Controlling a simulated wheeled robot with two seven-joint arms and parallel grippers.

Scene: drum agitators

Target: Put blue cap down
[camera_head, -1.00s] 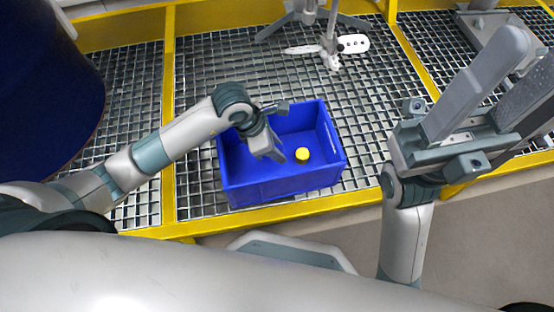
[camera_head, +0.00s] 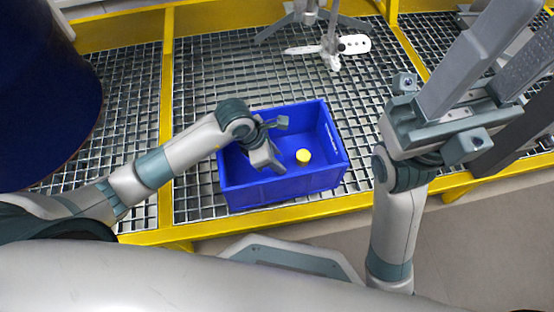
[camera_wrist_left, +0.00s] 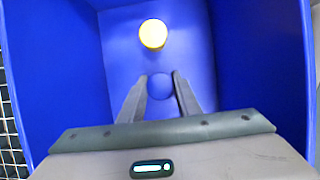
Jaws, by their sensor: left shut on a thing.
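The blue cap (camera_wrist_left: 161,86) shows in the left wrist view as a small round blue piece between my left fingertips, hard to tell from the blue behind it. My left gripper (camera_head: 272,140) is shut on it, pointing down inside the blue crate (camera_head: 285,190). I cannot tell how far the cap is above the crate floor. In the head view the cap does not show clearly. A round yellow cap (camera_head: 303,156) lies on the crate floor, just ahead of the blue cap in the left wrist view (camera_wrist_left: 153,34). My right gripper (camera_head: 500,65) is raised at the right, its fingers apart and empty.
The crate stands on a metal grating (camera_head: 200,110) with a yellow frame (camera_head: 166,120). A dark blue drum (camera_head: 45,90) stands at the left. Bare crate floor lies around the yellow cap.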

